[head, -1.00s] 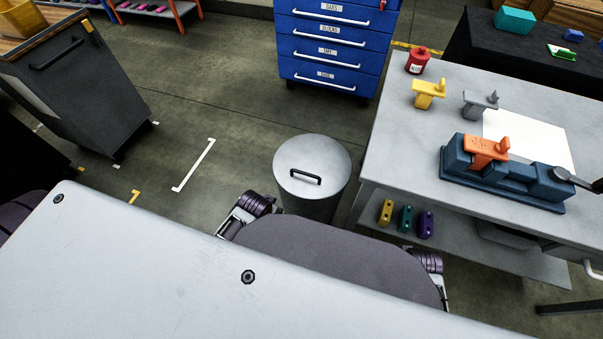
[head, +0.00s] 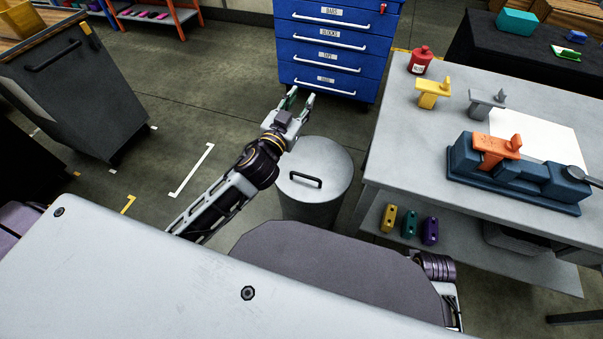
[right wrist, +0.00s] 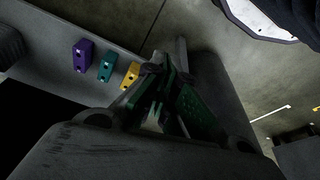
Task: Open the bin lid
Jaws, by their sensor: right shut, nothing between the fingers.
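The round grey bin (head: 306,212) stands on the floor left of the workbench. Its lid (head: 325,155) lies flat on top and looks closed, with a black bar handle (head: 306,180). My left gripper (head: 299,97) is open and empty, reaching past the bin's upper left side; its fingers point away from me toward the blue drawer cabinet. It is apart from the handle. My right gripper (right wrist: 168,65) shows in the right wrist view, shut and empty, near the bench's lower shelf. It is hidden in the head view.
The workbench (head: 405,140) to the right carries a blue fixture (head: 520,180) and a red bottle (head: 421,60). Yellow, teal and purple blocks (head: 409,223) sit on its lower shelf. The blue drawer cabinet (head: 325,60) stands behind the bin. Open floor lies left of the bin.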

